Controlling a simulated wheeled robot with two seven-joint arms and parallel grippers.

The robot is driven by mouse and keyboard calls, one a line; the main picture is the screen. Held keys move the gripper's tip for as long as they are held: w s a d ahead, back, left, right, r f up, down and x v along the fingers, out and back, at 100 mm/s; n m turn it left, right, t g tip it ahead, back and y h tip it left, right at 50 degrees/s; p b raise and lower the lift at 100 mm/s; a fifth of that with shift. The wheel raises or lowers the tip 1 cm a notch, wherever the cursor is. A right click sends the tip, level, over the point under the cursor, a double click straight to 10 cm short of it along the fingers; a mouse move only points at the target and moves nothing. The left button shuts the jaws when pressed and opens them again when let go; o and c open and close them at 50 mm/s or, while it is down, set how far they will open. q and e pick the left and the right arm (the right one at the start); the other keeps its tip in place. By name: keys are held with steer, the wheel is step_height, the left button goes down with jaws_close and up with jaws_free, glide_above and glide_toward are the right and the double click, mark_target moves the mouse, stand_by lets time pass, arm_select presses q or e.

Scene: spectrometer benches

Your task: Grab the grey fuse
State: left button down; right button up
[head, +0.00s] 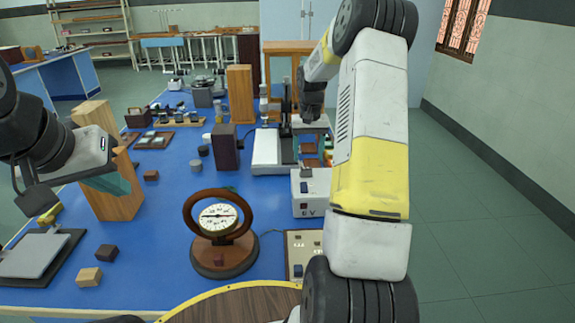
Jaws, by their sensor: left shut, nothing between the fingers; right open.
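I cannot clearly make out a fuse; a small grey cylinder (196,166) on the blue bench top could be it, but it is too small to tell. My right gripper (311,108) is dark and small at the far end of my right arm, over the bench by a white instrument (268,152); its fingertips are hard to make out, and I see nothing held. My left gripper (112,184) is at the left, in front of a tall wooden block (122,205). It is shut and empty, well apart from the cylinder.
A round dial instrument (218,218) in a wooden ring stands at the front middle. A dark upright block (225,147) and a taller wooden block (240,94) stand behind it. A white box (309,208) is beside my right arm. Small blocks lie at the front left.

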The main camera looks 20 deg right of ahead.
mark_target(306, 169)
steer(key=f, duration=0.5)
steer(key=shift+a+f, duration=0.15)
steer(key=shift+a, duration=0.15)
steer(key=shift+c, duration=0.4)
jaws_close()
